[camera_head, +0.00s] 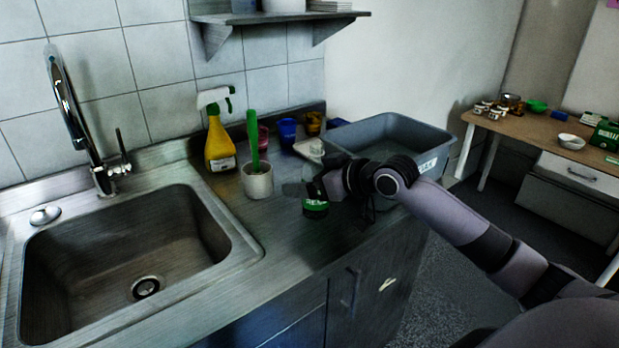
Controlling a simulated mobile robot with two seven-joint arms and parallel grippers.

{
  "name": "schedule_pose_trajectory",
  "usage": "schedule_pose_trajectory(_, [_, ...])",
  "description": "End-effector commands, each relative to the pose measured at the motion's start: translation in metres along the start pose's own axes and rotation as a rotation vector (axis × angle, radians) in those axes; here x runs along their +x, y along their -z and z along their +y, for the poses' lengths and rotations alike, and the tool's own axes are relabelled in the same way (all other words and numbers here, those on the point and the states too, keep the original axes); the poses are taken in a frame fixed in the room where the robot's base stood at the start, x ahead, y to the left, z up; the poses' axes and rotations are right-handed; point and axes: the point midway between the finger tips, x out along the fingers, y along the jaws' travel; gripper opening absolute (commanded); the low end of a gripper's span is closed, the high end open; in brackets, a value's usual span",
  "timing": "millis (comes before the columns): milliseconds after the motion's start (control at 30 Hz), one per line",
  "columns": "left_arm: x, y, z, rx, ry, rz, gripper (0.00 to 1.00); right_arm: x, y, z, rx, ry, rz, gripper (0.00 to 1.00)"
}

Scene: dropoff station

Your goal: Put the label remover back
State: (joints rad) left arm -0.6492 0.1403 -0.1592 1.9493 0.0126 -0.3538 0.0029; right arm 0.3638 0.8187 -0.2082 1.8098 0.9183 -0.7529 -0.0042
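A bottle with a whitish top (312,150) and a dark lower part with a green label (316,209) stands upright at the counter's front right; it may be the label remover. My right gripper (300,189) reaches in from the right at the bottle's middle and hides that part. A fingertip shows to the left of the bottle. I cannot tell whether the fingers are closed on it. A yellow spray bottle (219,146) with a white and green head stands at the back by the wall. My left gripper is not in view.
A white cup (257,182) with a green-handled brush (252,138) stands left of the gripper. Blue (287,130) and red cups stand behind. A grey bin (438,147) is at the right, a steel sink (130,250) at the left.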

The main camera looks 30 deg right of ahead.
Motion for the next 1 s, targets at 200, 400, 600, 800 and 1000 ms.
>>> schedule_pose_trajectory(200, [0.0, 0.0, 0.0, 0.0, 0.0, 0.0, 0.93, 0.0, 0.0, 0.0, 0.0, 0.0, 0.0, 0.9])
schedule_pose_trajectory(400, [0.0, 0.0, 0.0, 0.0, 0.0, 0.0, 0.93, -0.008, 0.002, 0.001, 0.001, -0.002, 0.0, 0.9])
schedule_pose_trajectory(600, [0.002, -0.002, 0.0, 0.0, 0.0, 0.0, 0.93, -0.037, 0.001, 0.001, -0.003, -0.002, -0.003, 0.9])
schedule_pose_trajectory(800, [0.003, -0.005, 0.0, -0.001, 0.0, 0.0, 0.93, -0.065, 0.001, 0.0, -0.003, -0.001, -0.004, 0.9])
schedule_pose_trajectory(1000, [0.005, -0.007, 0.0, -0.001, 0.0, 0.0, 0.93, -0.087, 0.001, 0.0, 0.0, -0.001, -0.002, 0.9])
